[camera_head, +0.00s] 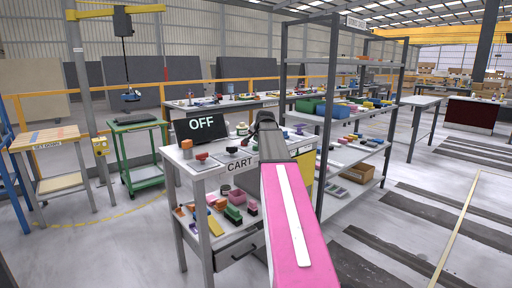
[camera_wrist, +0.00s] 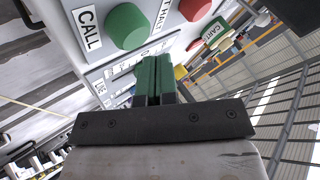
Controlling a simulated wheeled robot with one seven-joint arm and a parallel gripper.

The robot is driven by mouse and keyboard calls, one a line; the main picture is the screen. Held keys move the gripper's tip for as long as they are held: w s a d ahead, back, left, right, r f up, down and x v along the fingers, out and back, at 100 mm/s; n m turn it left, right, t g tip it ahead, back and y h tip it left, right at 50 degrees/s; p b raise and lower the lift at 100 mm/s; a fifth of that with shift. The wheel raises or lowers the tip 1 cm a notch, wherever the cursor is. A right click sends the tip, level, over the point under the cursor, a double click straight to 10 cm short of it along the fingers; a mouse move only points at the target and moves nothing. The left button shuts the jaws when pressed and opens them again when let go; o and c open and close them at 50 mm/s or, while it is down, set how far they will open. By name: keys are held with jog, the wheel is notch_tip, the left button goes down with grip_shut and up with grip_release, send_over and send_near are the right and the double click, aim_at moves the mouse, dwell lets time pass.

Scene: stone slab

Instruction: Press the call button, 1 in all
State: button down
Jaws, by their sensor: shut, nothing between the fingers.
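The call button is a round green button (camera_wrist: 127,27) beside a white label reading CALL (camera_wrist: 88,28), on a light grey panel in the wrist view. My gripper (camera_wrist: 153,65) is shut and empty, its fingers together, below the green button in that picture and apart from it. In the head view my gripper (camera_head: 265,118) is over the cart's right part, at the end of my pink arm. I cannot make out the call button in the head view.
A red button (camera_wrist: 194,8) is right of the green one, with a partly cut-off label between. In the head view a screen reading OFF (camera_head: 201,126) stands on the CART table (camera_head: 210,166), with small items around. A tall shelf (camera_head: 331,110) stands close to the right.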

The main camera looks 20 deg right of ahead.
aim_at(257, 145)
dwell(0.4)
jog(key=shift+f, duration=0.4)
jog(key=shift+f, duration=0.55)
dwell(0.8)
dwell(0.3)
jog(key=shift+r, duration=1)
jog(key=shift+r, duration=0.1)
jog(key=shift+r, duration=2.4)
